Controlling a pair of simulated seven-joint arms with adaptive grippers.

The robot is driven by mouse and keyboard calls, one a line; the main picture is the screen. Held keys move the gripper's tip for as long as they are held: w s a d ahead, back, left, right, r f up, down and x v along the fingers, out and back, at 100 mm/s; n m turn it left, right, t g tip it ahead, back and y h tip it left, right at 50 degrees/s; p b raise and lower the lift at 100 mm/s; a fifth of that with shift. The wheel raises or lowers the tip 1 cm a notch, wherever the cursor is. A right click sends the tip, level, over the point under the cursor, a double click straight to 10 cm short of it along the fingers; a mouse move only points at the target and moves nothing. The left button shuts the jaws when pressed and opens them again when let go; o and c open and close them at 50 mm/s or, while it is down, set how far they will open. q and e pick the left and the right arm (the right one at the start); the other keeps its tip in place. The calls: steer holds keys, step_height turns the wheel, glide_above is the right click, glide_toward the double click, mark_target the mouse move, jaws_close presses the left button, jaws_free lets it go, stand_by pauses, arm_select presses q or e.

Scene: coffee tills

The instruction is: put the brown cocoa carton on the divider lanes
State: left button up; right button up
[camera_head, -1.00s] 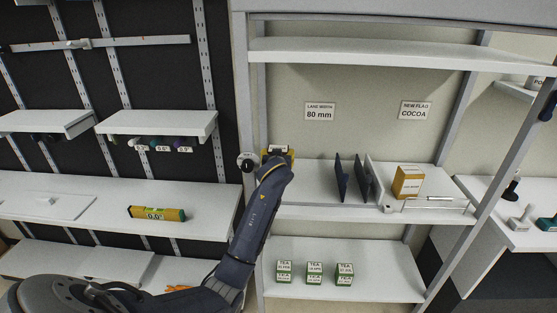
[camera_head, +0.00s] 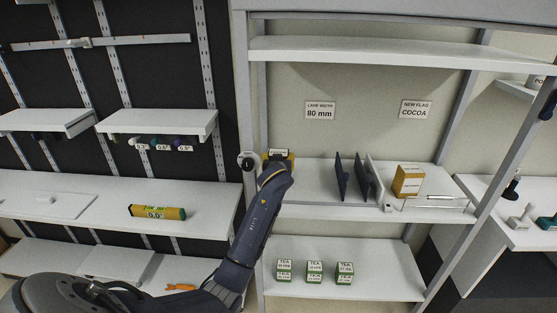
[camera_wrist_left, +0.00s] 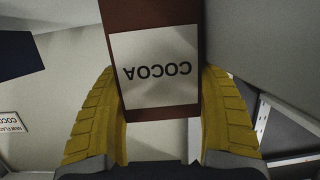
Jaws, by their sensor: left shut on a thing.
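The brown cocoa carton (camera_wrist_left: 157,22) fills the upper middle of the left wrist view, its white COCOA label upside down there. My left gripper (camera_wrist_left: 160,105) is shut on it, one yellow finger against each side. In the head view the left gripper (camera_head: 277,160) is at the left end of the middle shelf (camera_head: 310,195), and the arm hides most of the carton. Two dark upright dividers (camera_head: 341,178) and (camera_head: 363,177) stand on that shelf to the right of the gripper, apart from it. My right gripper is not in view.
An orange-brown carton (camera_head: 408,181) stands right of the dividers, behind a clear front rail. Several green tea boxes (camera_head: 314,271) stand on the shelf below. A grey post (camera_head: 245,100) is close left of the gripper. Shelf between gripper and dividers is clear.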

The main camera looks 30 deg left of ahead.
arm_select(q)
steer(key=o, duration=1.2)
steer(key=shift+f, duration=0.3)
steer(key=shift+c, duration=0.2)
steer(key=shift+o, duration=0.4)
steer(key=shift+f, duration=0.1)
steer(key=shift+a+r, duration=0.15)
steer(key=shift+r, duration=0.2)
steer(key=shift+s+r, duration=0.25)
steer(key=shift+r, duration=0.05)
steer(key=v, duration=0.7)
steer(key=shift+d+r, duration=0.25)
